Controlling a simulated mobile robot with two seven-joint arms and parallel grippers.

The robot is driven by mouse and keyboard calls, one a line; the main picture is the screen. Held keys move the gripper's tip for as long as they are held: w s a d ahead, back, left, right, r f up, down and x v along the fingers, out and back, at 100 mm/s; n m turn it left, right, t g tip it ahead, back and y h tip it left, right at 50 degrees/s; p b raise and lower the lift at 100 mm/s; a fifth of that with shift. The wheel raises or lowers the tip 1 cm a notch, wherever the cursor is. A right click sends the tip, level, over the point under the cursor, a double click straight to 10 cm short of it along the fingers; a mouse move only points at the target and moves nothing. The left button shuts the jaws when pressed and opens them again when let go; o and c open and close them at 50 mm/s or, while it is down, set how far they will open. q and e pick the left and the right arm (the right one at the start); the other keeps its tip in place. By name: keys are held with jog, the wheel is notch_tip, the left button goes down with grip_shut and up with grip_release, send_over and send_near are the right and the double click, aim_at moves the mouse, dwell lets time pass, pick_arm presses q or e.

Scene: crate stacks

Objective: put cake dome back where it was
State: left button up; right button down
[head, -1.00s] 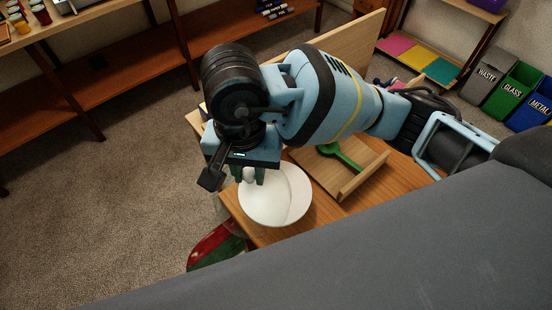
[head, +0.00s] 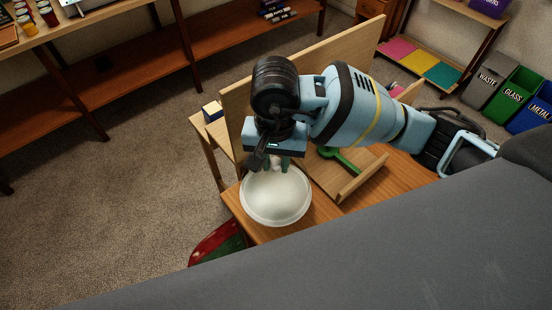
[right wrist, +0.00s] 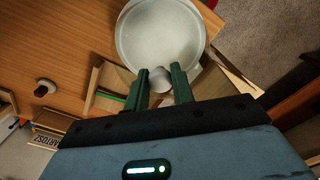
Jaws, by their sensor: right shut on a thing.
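The cake dome (head: 275,198) is a pale round cover on the near left end of the wooden table (head: 325,208). My right gripper (head: 278,165) points down at its top and is shut on its knob. In the right wrist view, the green fingers (right wrist: 162,88) stand either side of the pale round knob (right wrist: 159,76), with the dome (right wrist: 160,35) beyond. Whether the dome rests on a plate or hangs just above it, I cannot tell. My left gripper is not in view.
A wooden tray (head: 362,183) with a green utensil (head: 345,159) lies right of the dome. An upright wooden board (head: 313,57) stands behind. A red and green object (head: 217,244) is low beside the table's left end. Labelled bins (head: 516,94) stand far right.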

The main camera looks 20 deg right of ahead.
jog(key=shift+f, duration=0.2)
jog(key=c, duration=1.2)
grip_release()
notch_tip(320, 180, up, 12)
jog(key=shift+r+p, duration=0.2)
jog(key=shift+p, duration=0.1)
